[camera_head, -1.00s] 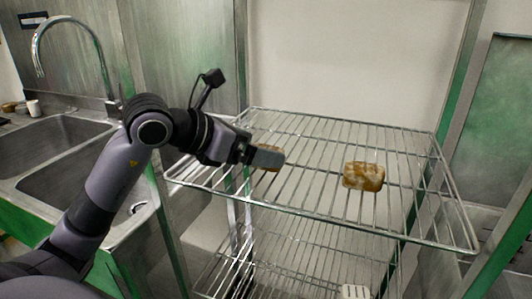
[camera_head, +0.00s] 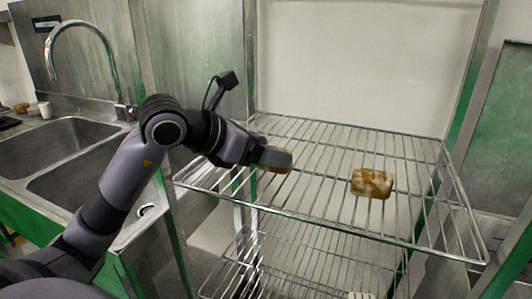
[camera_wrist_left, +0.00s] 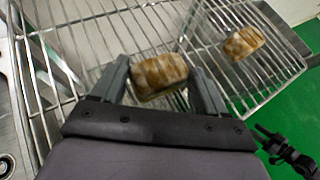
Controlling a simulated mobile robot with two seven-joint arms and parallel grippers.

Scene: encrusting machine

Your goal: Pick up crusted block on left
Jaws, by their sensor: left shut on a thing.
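The left crusted block (camera_head: 278,169), golden brown and pale, is at the left part of the wire rack, mostly hidden behind my left gripper (camera_head: 278,158) in the head view. In the left wrist view the block (camera_wrist_left: 158,75) sits between the two fingers of my left gripper (camera_wrist_left: 162,82), which is shut on it. I cannot tell whether it still touches the rack. A second crusted block (camera_head: 372,183) lies on the rack to the right, apart from the gripper; it also shows in the left wrist view (camera_wrist_left: 243,43). My right gripper is not in view.
The wire rack's top shelf (camera_head: 330,217) is otherwise bare, with a lower shelf (camera_head: 318,262) beneath. A metal sink (camera_head: 75,182) with a tall faucet (camera_head: 103,50) stands at the left. A wall is behind the rack.

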